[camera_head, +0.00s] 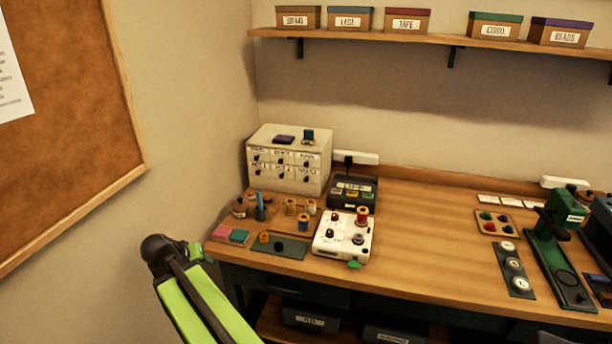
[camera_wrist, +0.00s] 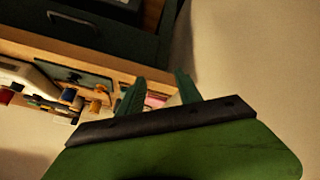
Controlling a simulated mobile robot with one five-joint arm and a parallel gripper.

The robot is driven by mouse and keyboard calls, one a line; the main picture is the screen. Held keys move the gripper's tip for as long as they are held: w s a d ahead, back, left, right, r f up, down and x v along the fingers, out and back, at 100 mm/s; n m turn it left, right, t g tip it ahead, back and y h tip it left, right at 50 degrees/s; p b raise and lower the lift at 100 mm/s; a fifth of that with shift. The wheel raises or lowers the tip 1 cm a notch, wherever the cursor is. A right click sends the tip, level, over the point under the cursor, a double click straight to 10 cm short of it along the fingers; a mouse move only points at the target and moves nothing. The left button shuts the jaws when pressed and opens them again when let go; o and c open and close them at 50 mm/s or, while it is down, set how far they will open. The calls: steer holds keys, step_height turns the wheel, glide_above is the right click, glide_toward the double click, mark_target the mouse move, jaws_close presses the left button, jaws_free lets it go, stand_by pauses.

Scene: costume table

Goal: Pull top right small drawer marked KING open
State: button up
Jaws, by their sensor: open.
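A cream cabinet of small drawers (camera_head: 267,177) stands at the back left of the table, against the wall. Its front has two rows of labelled drawers with dark knobs. The top right drawer (camera_head: 308,158) looks shut; its label is too small to read. My gripper (camera_wrist: 160,93) shows in the wrist view with its two green fingers apart and nothing between them. It is off the table's left front, well away from the cabinet. The cabinet is not clearly visible in the wrist view.
A purple item (camera_head: 284,139) and a small blue-and-tan item lie on the cabinet. Thread spools, a dark mat (camera_head: 280,247), a white device (camera_head: 343,238) and a dark box (camera_head: 353,192) crowd the table before and beside it. A corkboard (camera_head: 68,120) hangs left.

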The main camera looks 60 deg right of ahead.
steer(key=s+d+r+m+h+b, duration=0.2)
steer(key=d+m+h, duration=0.1)
steer(key=d, duration=0.9)
steer(key=s+d+r+m+h+b, duration=0.2)
steer(key=d+h, duration=0.2)
steer(key=d, duration=0.7)
steer(key=m+t+h+b, duration=0.2)
steer(key=t+h+b, duration=0.1)
steer(key=h, duration=0.1)
glide_toward(305, 165)
steer(key=x, duration=0.9)
steer(key=shift+s+f, duration=0.1)
jaws_close()
steer(key=shift+a, duration=0.15)
